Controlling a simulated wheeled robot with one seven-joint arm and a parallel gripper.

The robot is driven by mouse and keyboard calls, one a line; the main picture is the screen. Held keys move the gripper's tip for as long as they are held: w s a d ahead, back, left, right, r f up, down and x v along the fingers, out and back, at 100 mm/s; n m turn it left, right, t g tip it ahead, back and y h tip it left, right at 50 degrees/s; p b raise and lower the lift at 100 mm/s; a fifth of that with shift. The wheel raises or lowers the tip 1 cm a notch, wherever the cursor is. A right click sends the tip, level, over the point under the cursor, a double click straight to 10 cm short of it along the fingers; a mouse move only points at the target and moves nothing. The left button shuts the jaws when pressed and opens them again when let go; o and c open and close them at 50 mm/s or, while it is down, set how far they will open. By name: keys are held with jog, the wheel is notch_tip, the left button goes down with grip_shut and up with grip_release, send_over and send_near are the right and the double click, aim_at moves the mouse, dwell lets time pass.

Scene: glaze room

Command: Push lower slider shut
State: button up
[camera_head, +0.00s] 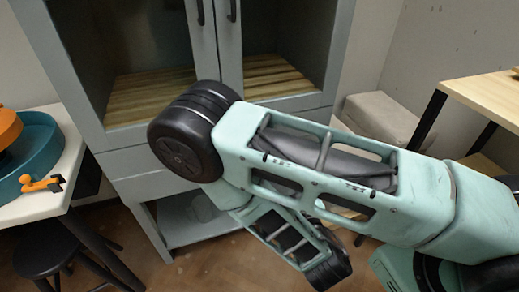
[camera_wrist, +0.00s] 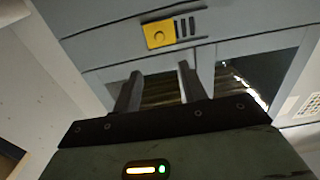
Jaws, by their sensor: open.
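A grey cabinet (camera_head: 105,160) stands ahead, with two glazed doors above and grey drawer-like fronts below. The lower front (camera_head: 150,185) sits above an open bottom bay; my arm covers its right part. I cannot tell how far it stands out. In the wrist view, my gripper (camera_wrist: 160,70) has its two dark fingers apart with nothing between them. Behind the fingers are a grey panel (camera_wrist: 110,48) and dark openings with wood inside. I cannot tell whether the fingertips touch anything. The head view does not clearly show my gripper.
A pale table (camera_head: 50,185) with a teal basin (camera_head: 40,150) and a small orange object (camera_head: 41,184) is at left, with a black stool (camera_head: 50,235) below. A beige box (camera_head: 380,118) and a wood-topped table (camera_head: 485,95) are at right. A yellow piece (camera_wrist: 160,34) is on the grey panel.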

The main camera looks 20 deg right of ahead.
jog(key=w+b, duration=1.7)
jog(key=b, duration=0.2)
jog(key=shift+c, duration=0.3)
